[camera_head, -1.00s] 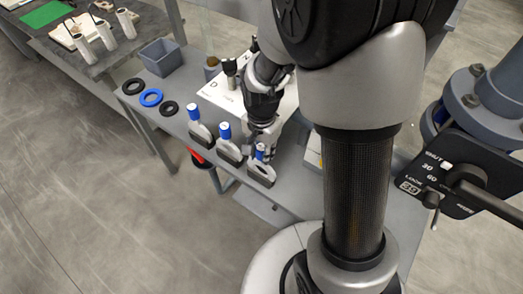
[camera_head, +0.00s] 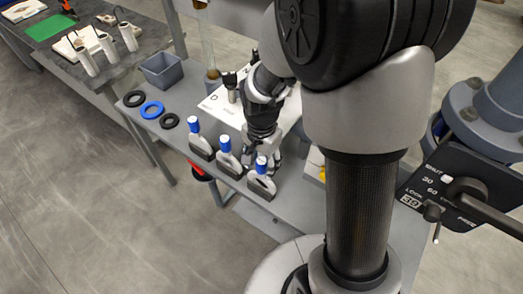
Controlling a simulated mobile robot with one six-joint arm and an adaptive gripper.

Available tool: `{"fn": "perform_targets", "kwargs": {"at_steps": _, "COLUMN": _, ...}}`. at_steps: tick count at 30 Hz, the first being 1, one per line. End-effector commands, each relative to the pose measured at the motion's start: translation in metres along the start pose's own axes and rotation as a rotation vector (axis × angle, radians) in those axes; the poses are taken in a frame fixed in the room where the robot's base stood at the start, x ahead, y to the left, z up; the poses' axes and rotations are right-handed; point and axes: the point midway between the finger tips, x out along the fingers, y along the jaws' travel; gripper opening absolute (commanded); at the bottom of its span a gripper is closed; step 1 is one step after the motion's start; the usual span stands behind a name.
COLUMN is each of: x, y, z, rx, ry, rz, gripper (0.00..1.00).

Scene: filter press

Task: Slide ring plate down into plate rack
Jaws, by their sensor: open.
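Three upright plates with blue-capped handles stand in a row along the table's near edge, in dark bases: a left one (camera_head: 202,145), a middle one (camera_head: 230,162) and a right one (camera_head: 262,185). The right one shows a ring-shaped opening, so it looks like the ring plate. The dark bases look like the plate rack (camera_head: 259,196); how deep the plates sit in it cannot be told. My gripper (camera_head: 270,158) is open, just behind the right plate's blue cap. My fingers are partly hidden, and I cannot tell whether they touch it.
A white board (camera_head: 222,108) lies behind my gripper. Two black rings and a blue ring (camera_head: 152,110) lie at the table's left, near a grey bin (camera_head: 162,70). A valve with a lever (camera_head: 455,192) stands at the right. A second table (camera_head: 75,60) is at upper left.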

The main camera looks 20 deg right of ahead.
Motion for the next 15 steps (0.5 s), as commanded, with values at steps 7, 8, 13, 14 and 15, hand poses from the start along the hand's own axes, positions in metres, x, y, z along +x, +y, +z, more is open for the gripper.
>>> {"fn": "perform_targets", "kwargs": {"at_steps": 7, "x": -0.053, "y": -0.001, "z": -0.001, "rx": 0.0, "ry": 0.005, "rz": -0.006, "gripper": 0.49}}
{"fn": "perform_targets", "kwargs": {"at_steps": 8, "x": -0.06, "y": -0.001, "z": -0.001, "rx": 0.0, "ry": 0.004, "rz": -0.006, "gripper": 0.49}}
{"fn": "perform_targets", "kwargs": {"at_steps": 13, "x": -0.09, "y": -0.001, "z": 0.0, "rx": 0.0, "ry": 0.003, "rz": -0.004, "gripper": 0.49}}
{"fn": "perform_targets", "kwargs": {"at_steps": 14, "x": -0.093, "y": -0.001, "z": -0.001, "rx": 0.0, "ry": 0.003, "rz": -0.004, "gripper": 0.49}}
{"fn": "perform_targets", "kwargs": {"at_steps": 15, "x": -0.098, "y": -0.001, "z": 0.0, "rx": 0.0, "ry": 0.002, "rz": -0.003, "gripper": 0.49}}
